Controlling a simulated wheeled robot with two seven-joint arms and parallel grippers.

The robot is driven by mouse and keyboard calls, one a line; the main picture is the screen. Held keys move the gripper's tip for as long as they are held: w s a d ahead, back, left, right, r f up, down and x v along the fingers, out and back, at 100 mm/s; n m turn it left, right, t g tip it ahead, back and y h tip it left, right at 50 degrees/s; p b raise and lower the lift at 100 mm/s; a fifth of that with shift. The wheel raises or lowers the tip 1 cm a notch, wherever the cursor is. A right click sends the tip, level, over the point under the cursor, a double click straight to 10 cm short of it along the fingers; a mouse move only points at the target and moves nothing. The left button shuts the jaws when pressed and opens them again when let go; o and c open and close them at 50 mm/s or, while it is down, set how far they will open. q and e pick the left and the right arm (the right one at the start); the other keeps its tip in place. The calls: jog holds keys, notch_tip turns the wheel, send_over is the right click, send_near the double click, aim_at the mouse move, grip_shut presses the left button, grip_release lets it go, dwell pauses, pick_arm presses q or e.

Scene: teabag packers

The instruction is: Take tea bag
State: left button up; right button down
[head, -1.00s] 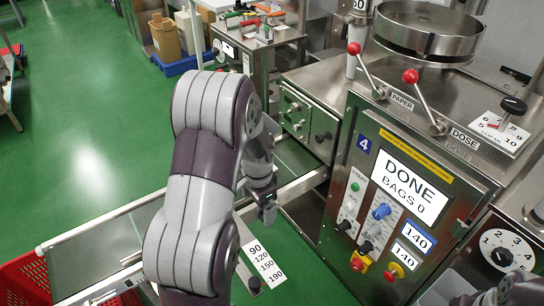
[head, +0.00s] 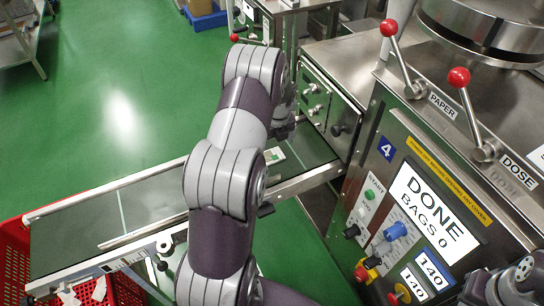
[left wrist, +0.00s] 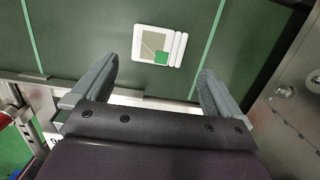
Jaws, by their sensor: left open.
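The tea bag is a flat white packet with a small green patch, lying on the dark green conveyor belt in the left wrist view (left wrist: 160,46). In the head view it shows as a small pale patch (head: 274,156) on the belt (head: 80,232), partly hidden by my left arm. My left gripper (left wrist: 150,85) is open and empty in the left wrist view. Its two fingers stand wide apart on the near side of the bag, touching nothing. In the head view the gripper (head: 287,128) is over the belt, largely hidden by the arm.
The steel packing machine (head: 400,190), with a screen reading DONE, BAGS 0 and two red-knobbed levers, stands right of the belt. A metal rail (head: 305,181) runs along the belt's near edge. A red crate (head: 15,258) stands at the lower left.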

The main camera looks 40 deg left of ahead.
aim_at(272, 156)
pick_arm(q)
jog(key=f, duration=0.4)
jog(key=a+f, duration=0.1)
jog(key=f, duration=0.1)
jog(key=shift+w+f+b, duration=0.15)
jog(key=shift+w+b, duration=0.05)
jog(key=shift+b, duration=0.15)
jog(key=shift+s, duration=0.1)
jog(key=shift+c, duration=0.3)
jog(key=c, duration=0.8)
jog(key=shift+c, duration=0.2)
